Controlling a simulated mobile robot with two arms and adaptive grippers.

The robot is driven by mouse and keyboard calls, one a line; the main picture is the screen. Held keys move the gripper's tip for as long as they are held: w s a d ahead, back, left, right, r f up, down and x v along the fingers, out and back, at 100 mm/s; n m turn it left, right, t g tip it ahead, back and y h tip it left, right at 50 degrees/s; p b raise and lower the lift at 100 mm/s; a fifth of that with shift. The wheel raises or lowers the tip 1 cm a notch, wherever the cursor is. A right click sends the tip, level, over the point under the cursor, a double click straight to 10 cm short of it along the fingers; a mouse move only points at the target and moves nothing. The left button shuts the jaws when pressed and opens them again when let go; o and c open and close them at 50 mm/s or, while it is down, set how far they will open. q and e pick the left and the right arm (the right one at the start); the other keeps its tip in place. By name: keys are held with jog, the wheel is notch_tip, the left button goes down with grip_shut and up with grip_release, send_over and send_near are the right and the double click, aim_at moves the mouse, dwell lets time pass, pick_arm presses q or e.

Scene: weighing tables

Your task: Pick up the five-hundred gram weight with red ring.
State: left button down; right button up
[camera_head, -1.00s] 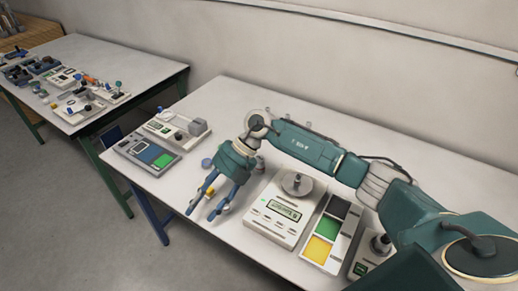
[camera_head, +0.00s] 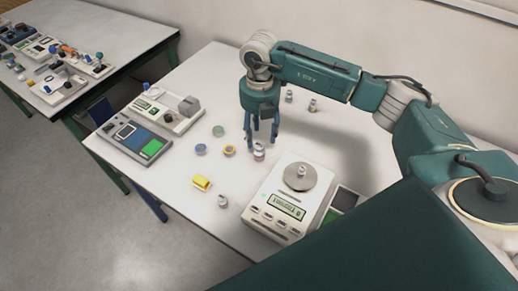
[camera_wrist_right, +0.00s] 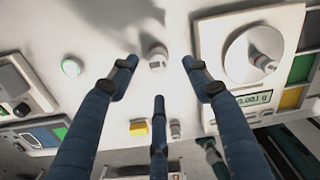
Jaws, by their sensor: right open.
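A small metal weight (camera_head: 259,151) stands on the table left of the scale, right by my fingertips. Any red ring on it is too small to make out clearly. In the right wrist view the weight (camera_wrist_right: 157,58) appears between the spread fingertips, apart from them. My right gripper (camera_head: 262,138) points down, open and empty, and partly covers the weight's surroundings in the head view. Its three fingers also show in the right wrist view (camera_wrist_right: 158,72). My left gripper is in neither view.
A scale (camera_head: 277,214) with a small weight on its pan stands right of the gripper. Small round pieces (camera_head: 200,149), a yellow block (camera_head: 202,183) and another weight (camera_head: 223,201) lie to the left. Two weights (camera_head: 312,105) stand behind. Instruments (camera_head: 130,139) occupy the left end.

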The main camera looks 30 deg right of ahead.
aim_at(259, 145)
jog(key=shift+f, duration=0.3)
jog(key=shift+w+f+p, duration=0.1)
jog(key=shift+f+p, duration=0.2)
jog(key=shift+f, duration=0.1)
notch_tip(259, 145, down, 4)
jog(key=shift+w+r+p, duration=0.1)
jog(key=shift+p, duration=0.7)
jog(key=shift+f, duration=0.45)
jog(key=shift+c, duration=0.3)
jog(key=shift+w+r, duration=0.1)
grip_shut()
